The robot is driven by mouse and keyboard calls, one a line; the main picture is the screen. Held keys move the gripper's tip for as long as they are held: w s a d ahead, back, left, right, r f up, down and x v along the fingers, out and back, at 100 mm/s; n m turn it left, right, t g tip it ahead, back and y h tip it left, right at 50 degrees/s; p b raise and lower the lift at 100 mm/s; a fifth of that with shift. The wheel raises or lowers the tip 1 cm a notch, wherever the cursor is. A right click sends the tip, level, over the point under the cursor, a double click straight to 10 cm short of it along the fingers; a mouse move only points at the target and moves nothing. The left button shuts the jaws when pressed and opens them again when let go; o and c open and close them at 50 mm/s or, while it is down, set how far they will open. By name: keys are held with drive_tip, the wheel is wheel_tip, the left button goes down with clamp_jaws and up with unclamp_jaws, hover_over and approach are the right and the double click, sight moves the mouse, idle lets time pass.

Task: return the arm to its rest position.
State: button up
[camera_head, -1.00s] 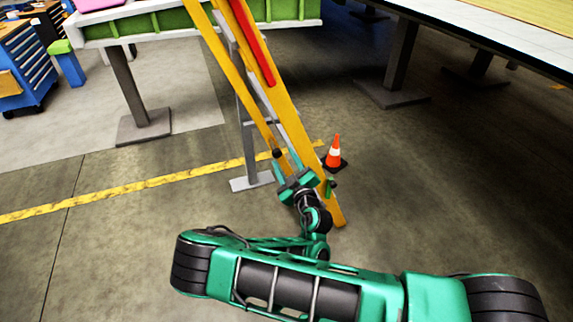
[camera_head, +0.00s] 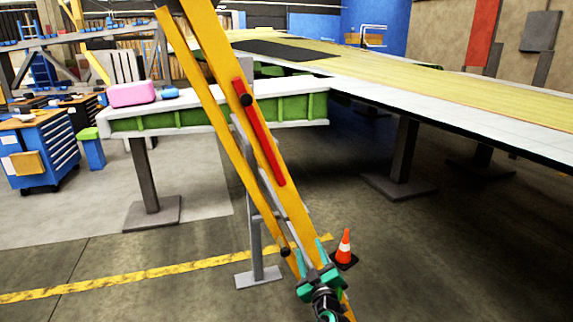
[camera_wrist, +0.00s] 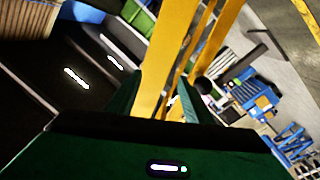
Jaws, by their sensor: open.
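My gripper (camera_head: 310,266) is at the bottom middle of the head view, green with a dark wrist, its two fingers apart and pointing up. It overlaps the lower end of a yellow slanted beam frame (camera_head: 213,68) in the picture; I cannot tell whether they touch. In the wrist view my gripper (camera_wrist: 168,88) shows a green finger on each side with the yellow beams (camera_wrist: 152,80) beyond and between them. Nothing is seen held. Most of my arm is below the head view.
An orange cone (camera_head: 345,247) stands right of my gripper. A red bar (camera_head: 262,140) lies along the yellow beam. A green-sided bench (camera_head: 200,117) stands behind, with a pink case (camera_head: 132,94). The long wing table (camera_head: 440,104) spans the right. A blue tool cabinet (camera_head: 40,150) stands left.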

drive_tip(key=d+r+m+g+h, duration=0.1)
drive_tip(key=d+r+m+h, duration=0.25)
drive_tip(key=d, duration=0.35)
drive_tip(key=d+r+m+h, duration=0.25)
drive_tip(key=d+h, duration=0.25)
drive_tip(key=d, duration=0.3)
drive_tip(key=d+r+m+g+h, duration=0.1)
drive_tip(key=d+r+m+h, duration=0.1)
drive_tip(key=d+m+h, duration=0.35)
drive_tip(key=s+d+m+g+h, duration=0.1)
drive_tip(key=s+d+m+g, duration=0.1)
drive_tip(key=s+d+g, duration=0.35)
drive_tip(key=s+d+r+m+g+h, duration=0.1)
drive_tip(key=s+d+m+g, duration=0.1)
drive_tip(key=d, duration=0.6)
drive_tip(key=s+d+m+g, duration=0.2)
drive_tip(key=s+d+g, duration=0.15)
drive_tip(key=d, duration=0.25)
drive_tip(key=s+d+m+g+y, duration=0.25)
drive_tip(key=s+g+y, duration=0.35)
drive_tip(key=s, duration=0.9)
drive_tip(key=s+a+r+n+y, duration=0.2)
drive_tip(key=s+a+r, duration=0.3)
drive_tip(key=s, duration=0.3)
drive_tip(key=s+a+r+n+y, duration=0.3)
drive_tip(key=s+a+r+y, duration=0.1)
drive_tip(key=s, duration=0.4)
drive_tip(key=shift+s+a+r+t+y, duration=0.2)
drive_tip(key=shift+a+r+t+y, duration=0.2)
drive_tip(key=shift+y, duration=0.2)
